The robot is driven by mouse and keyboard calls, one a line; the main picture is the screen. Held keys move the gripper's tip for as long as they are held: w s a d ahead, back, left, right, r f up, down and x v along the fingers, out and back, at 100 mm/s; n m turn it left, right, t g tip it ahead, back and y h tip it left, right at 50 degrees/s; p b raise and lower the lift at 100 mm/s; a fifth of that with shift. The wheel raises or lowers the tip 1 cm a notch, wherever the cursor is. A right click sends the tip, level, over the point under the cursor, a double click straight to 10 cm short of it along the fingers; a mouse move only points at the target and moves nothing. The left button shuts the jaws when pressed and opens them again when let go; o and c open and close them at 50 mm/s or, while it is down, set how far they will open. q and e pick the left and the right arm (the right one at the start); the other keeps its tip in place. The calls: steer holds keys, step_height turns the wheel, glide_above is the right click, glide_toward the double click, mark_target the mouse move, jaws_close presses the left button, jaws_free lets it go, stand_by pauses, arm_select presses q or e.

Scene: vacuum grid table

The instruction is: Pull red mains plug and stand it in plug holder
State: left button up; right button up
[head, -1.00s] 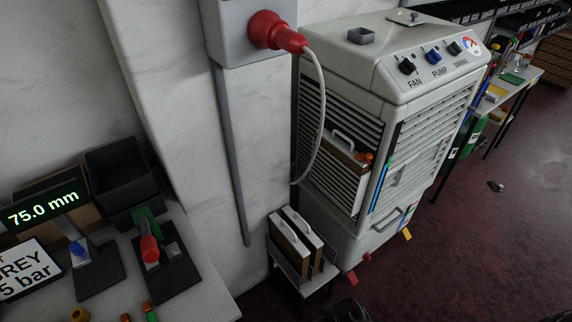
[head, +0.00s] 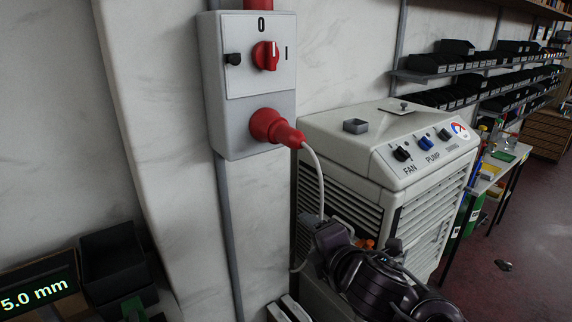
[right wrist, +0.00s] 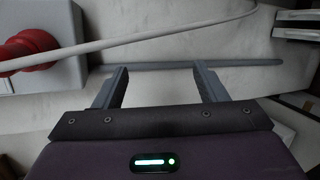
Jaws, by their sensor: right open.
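The red mains plug (head: 287,134) sits in the red socket (head: 266,123) on the grey wall box, its white cable hanging down in a loop. My right gripper (head: 328,232) is below the plug, beside the cable. In the right wrist view the gripper (right wrist: 160,72) is open with nothing between its fingers. There the plug's red parts (right wrist: 30,48) show at the upper left, and the white cable (right wrist: 150,37) crosses above the fingertips. A small grey square cup (head: 355,126) on top of the cooler looks like the plug holder. My left gripper is out of view.
The wall box (head: 222,110) has a red rotary switch (head: 265,55) turned toward I. The white cooler (head: 345,155) stands right of the box, with a small knobbed plate (head: 402,108) on top. Black bins (head: 112,262) and a display are at lower left. The cooler's top is mostly clear.

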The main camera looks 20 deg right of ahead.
mark_target(302, 141)
steer(key=r+n+t+y, duration=0.1)
steer(key=r+n, duration=0.4)
steer(key=n, duration=0.1)
steer(key=w+r+n+y, duration=0.1)
steer(key=r+n, duration=0.4)
steer(key=r, duration=0.1)
steer(key=r+n+t+y, duration=0.1)
steer(key=r+n+y, duration=0.1)
steer(key=r+n, duration=0.3)
steer(key=shift+w+d+r+n+t, duration=0.3)
steer(key=shift+w+n, duration=0.1)
steer(key=shift+n, duration=0.4)
steer(key=shift+s+d+r+n+y, duration=0.1)
steer(key=shift+r+n+y, duration=0.2)
steer(key=shift+r+n, duration=0.15)
steer(key=shift+w+r+p, duration=0.15)
steer(key=shift+w+p, duration=0.25)
steer(key=shift+w, duration=0.1)
steer(key=p+x, duration=0.1)
steer(key=x, duration=0.2)
steer(key=shift+w+a+p, duration=0.25)
steer(key=shift+w+p, duration=0.05)
steer(key=x, duration=0.3)
steer(key=shift+w+f+b, duration=0.1)
steer(key=shift+f+b, duration=0.1)
steer(key=shift+b, duration=0.15)
steer(key=shift+w+a, duration=0.25)
steer(key=shift+w, duration=0.4)
